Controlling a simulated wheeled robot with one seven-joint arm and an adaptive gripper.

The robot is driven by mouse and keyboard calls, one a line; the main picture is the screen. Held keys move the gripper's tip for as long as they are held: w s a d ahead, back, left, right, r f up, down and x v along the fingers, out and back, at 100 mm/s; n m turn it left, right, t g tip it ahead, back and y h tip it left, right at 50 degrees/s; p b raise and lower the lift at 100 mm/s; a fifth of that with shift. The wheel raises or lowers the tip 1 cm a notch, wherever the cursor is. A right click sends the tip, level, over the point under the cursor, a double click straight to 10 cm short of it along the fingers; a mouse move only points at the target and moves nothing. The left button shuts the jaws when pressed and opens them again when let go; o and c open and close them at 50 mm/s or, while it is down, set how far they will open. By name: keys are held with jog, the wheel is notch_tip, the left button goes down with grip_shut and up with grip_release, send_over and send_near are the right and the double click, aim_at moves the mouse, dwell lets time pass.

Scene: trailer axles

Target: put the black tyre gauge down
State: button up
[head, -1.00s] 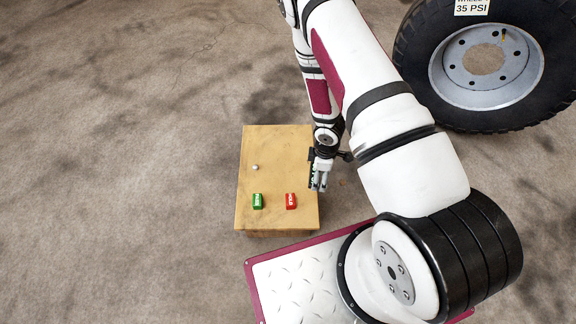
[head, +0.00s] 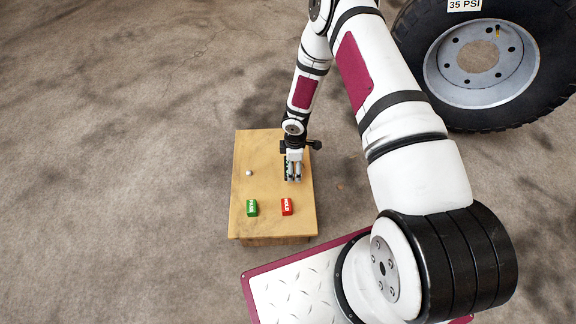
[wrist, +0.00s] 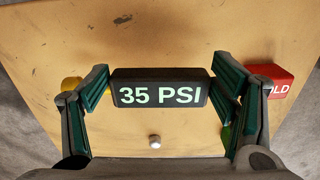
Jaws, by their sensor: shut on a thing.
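My gripper (head: 293,177) points down over the right half of the wooden table (head: 244,150), its fingers shut on the black tyre gauge (wrist: 160,76). In the wrist view the gauge lies level between the two green-padded fingers, its screen reading "35 PSI" in pale letters. In the head view the gauge is mostly hidden by my gripper. I cannot tell whether its underside touches the tabletop.
A red HOLD block (head: 287,206) and a green block (head: 252,208) sit on the table's near part. A small pale knob (head: 249,173) is left of my gripper. A yellow thing (wrist: 70,86) is partly hidden by a finger. A large wheel (head: 480,62) stands behind at right.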

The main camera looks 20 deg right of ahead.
jog(key=shift+w+a+f+b, duration=0.1)
jog(key=shift+w+a+b, duration=0.15)
jog(key=shift+w, duration=0.5)
jog(key=shift+w+a+f+b, duration=0.1)
jog(key=shift+w+a, duration=0.15)
jog(key=shift+w, duration=0.45)
jog(key=shift+w+f+b, duration=0.1)
jog(key=shift+f+b, duration=0.2)
jog(key=shift+f, duration=0.05)
jog(key=shift+f+b, duration=0.7)
jog(key=shift+f, duration=0.65)
jog(key=shift+f, duration=0.2)
jog(key=o, duration=1.3)
jog(key=shift+c, duration=0.2)
jog(key=shift+r, duration=0.15)
notch_tip(320, 180, up, 12)
jog(key=p, duration=0.4)
jog(key=shift+r, duration=0.1)
